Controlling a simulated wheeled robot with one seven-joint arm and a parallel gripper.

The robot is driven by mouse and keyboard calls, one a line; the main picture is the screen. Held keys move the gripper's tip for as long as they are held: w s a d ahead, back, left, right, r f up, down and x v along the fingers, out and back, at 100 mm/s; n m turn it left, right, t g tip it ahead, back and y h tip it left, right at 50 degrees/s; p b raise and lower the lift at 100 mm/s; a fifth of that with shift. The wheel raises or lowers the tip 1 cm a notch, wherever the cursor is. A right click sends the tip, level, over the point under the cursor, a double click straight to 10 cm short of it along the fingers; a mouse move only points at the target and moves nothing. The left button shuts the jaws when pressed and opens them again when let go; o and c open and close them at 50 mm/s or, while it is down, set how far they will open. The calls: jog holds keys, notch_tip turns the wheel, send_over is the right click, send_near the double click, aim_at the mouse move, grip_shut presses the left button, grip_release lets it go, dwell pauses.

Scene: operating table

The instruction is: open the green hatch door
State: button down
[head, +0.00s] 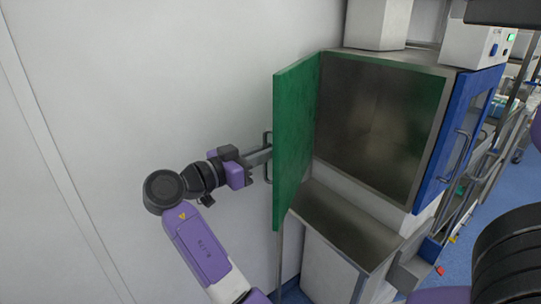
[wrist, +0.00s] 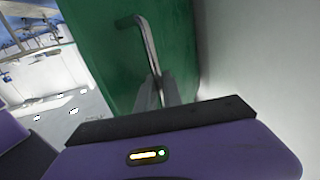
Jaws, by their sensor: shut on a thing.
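The green hatch door (head: 295,140) stands swung wide open on the left side of the metal pass-through cabinet, showing its dark inside (head: 378,112). Its metal handle (head: 267,142) is on the door's left face. The handle also shows in the wrist view as a bent bar (wrist: 148,42) on the green door (wrist: 105,45). My gripper (head: 266,155) reaches to the handle from the left, and its fingers (wrist: 160,92) are shut around the bar's near end. The fingertips are partly hidden by the gripper body in the wrist view.
A white wall (head: 150,80) lies close behind my arm and the door. A blue door (head: 455,135) with a handle is on the cabinet's right side. A metal ledge (head: 345,225) sits below the opening. Shelves and carts stand at far right.

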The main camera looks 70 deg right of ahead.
jog(key=shift+w, duration=0.3)
jog(key=c, duration=1.8)
grip_release()
jog(key=shift+o, duration=0.2)
jog(key=shift+s, duration=0.15)
jog(key=shift+s, duration=0.1)
jog(key=b+v, duration=0.1)
jog(key=v, duration=0.6)
jog(key=shift+w+a, duration=0.2)
jog(key=shift+a, duration=0.1)
